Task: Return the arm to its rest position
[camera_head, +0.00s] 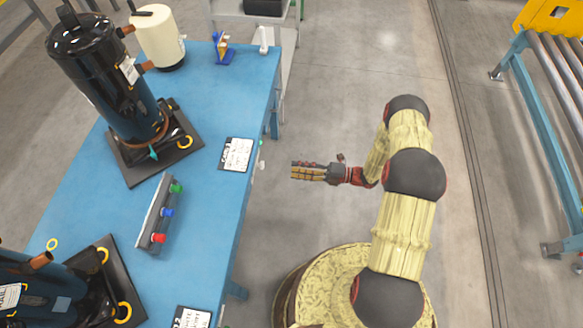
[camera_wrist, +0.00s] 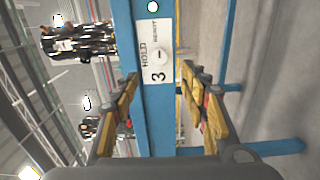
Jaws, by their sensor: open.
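My gripper (camera_head: 308,171) is at the end of my bent arm, to the right of the blue table, over the bare floor in the head view. Its fingers point left toward the table's edge and do not touch it. In the wrist view my gripper (camera_wrist: 160,115) shows two yellow fingers spread apart with nothing held between them. A white card with "HOLD" and "3" (camera_wrist: 158,52) shows beyond the fingers on the blue table edge.
The blue table (camera_head: 215,120) holds a black compressor (camera_head: 105,75), another compressor (camera_head: 40,290) at lower left, a rack with coloured knobs (camera_head: 160,215) and a white canister (camera_head: 158,38). A roller conveyor (camera_head: 560,80) stands at right. Floor between is clear.

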